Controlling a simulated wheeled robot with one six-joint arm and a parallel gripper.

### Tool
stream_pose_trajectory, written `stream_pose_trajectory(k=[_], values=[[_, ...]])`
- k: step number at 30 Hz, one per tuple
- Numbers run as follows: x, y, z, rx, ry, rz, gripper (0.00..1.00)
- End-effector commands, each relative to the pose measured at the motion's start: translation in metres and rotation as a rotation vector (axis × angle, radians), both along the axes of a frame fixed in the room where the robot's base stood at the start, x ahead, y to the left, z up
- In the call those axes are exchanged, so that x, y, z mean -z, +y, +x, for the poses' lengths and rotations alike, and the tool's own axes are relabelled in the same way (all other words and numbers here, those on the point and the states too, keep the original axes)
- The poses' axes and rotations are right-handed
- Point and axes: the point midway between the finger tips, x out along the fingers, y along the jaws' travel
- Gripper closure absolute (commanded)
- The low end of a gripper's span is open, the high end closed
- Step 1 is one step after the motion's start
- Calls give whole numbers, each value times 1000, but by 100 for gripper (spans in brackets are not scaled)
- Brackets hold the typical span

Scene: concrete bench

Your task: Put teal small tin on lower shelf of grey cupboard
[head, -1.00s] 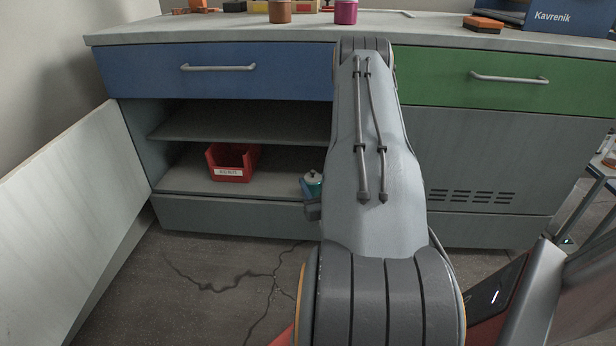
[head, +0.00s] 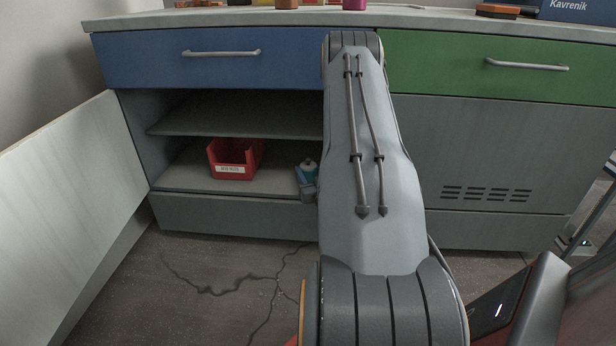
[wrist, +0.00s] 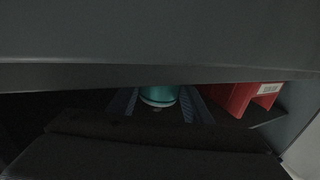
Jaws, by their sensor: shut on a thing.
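My gripper (head: 304,183) is shut on the tin and mostly hidden behind my arm.
A red bin (head: 232,160) with a white label stands on the lower shelf, left of the tin. The upper shelf (head: 230,117) is empty where visible. The cupboard door (head: 75,190) stands open at the left. A blue drawer (head: 215,70) is shut above.

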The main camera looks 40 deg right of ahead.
Motion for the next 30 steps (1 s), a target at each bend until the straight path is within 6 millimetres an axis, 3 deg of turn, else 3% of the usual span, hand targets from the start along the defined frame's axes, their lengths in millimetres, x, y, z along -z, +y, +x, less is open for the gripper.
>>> stream_pose_trajectory(k=[12,13,16,26,30], values=[[4,0,0,0,-1,-2,82],[4,0,0,0,-1,-2,50],[4,0,0,0,-1,-2,36],[1,0,0,0,-1,-2,36],[0,6,-14,1,2,1,36]])
